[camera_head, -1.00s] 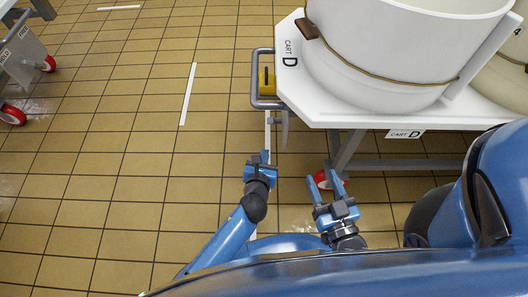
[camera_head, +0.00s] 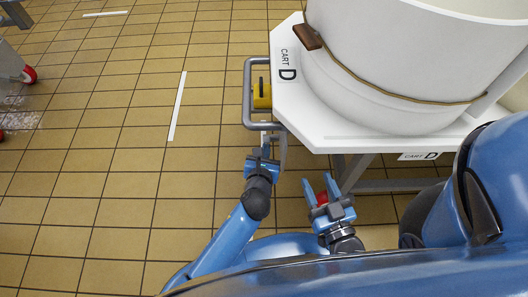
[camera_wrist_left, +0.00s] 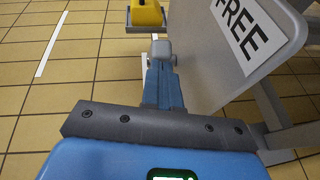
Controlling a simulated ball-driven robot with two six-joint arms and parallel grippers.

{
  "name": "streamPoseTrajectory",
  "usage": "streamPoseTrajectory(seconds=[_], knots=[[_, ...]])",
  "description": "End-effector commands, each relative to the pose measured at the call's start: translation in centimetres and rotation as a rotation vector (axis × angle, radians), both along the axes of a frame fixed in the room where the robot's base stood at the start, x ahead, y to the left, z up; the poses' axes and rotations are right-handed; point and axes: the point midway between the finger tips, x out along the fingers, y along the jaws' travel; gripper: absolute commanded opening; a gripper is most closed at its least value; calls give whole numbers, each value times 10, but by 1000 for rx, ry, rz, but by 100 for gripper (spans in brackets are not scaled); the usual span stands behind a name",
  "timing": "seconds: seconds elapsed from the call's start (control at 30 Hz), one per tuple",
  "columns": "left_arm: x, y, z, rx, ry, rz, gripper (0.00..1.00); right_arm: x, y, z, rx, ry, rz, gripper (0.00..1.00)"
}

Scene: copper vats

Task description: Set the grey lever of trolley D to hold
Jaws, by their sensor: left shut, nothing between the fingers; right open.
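Trolley D (camera_head: 287,92) stands at the upper right in the head view, its white top marked CART D. Its grey lever (camera_wrist_left: 162,50) shows in the left wrist view as a rounded grey end just beyond my fingertips, beside a grey panel (camera_wrist_left: 207,75) with a FREE label (camera_wrist_left: 243,32). No HOLD label of this trolley is in view. My left gripper (camera_head: 263,153) is shut and empty, right below the trolley's handle rail; its fingers (camera_wrist_left: 163,72) point at the lever, and I cannot tell whether they touch it. My right gripper (camera_head: 318,187) is open and empty.
A big white vat (camera_head: 400,70) stands on the trolley. A grey tubular rail (camera_head: 247,95) juts out from its left side around a yellow block (camera_head: 262,93). A red caster (camera_head: 322,198) is behind my right gripper.

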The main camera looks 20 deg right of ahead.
Motion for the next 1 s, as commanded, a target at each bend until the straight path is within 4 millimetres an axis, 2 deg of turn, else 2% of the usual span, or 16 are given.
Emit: streamPoseTrajectory(seconds=[0.33, 0.73, 1.0], knots=[[1, 0, 2, 0, 0, 1, 0, 0, 0, 3, 0, 1, 0, 51], [18, -5, 25, 0, -1, 1, 0, 0, 0, 57, 0, 0, 0, 51], [25, -7, 25, -2, -1, 0, 0, 0, 0, 66, 0, 0, 0, 51]])
